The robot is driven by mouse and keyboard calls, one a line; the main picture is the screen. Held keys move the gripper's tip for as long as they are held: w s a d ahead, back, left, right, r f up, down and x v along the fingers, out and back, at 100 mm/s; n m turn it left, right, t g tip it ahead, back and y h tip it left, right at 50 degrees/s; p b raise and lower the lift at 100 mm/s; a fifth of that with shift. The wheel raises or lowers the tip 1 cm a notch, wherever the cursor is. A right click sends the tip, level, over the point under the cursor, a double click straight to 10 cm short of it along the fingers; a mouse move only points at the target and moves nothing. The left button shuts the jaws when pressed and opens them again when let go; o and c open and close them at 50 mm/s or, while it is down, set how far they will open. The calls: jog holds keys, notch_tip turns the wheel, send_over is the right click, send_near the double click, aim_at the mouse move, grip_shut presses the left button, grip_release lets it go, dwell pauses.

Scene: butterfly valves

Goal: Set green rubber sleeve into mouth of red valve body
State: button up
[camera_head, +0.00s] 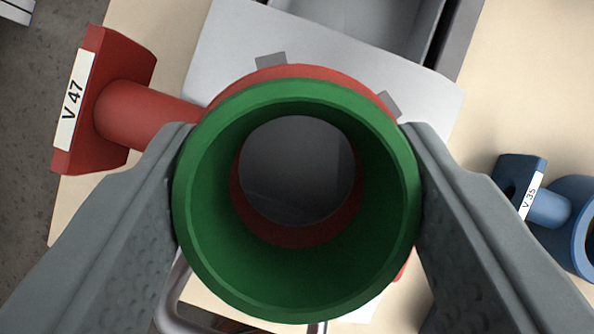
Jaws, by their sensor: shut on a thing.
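The green rubber sleeve (205,255) is a thick ring in the middle of the view. My gripper (298,190) is shut on it, with one grey finger on its left side and one on its right. The red valve body (300,73) lies below the sleeve; its rim shows along the sleeve's upper edge and a red band shows through the bore. Its neck runs left to a flange labelled V 47 (72,100). The sleeve looks nearly over the mouth, shifted slightly toward the bottom of the picture. I cannot tell whether it touches the body.
The red valve body lies over a light grey plate (225,50) with small grey tabs. A grey tray (370,20) is at the top. A blue valve body (575,225) labelled V 35 is at the right on the beige table (530,80). Dark floor shows at left.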

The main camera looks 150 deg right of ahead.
jog(key=shift+s+f, duration=0.1)
jog(key=shift+f, duration=0.6)
dwell(0.4)
jog(key=o, duration=0.9)
jog(key=shift+f, duration=0.1)
jog(key=shift+o, duration=0.8)
jog(key=shift+r, duration=1.05)
notch_tip(320, 180, up, 6)
jog(key=shift+f, duration=0.2)
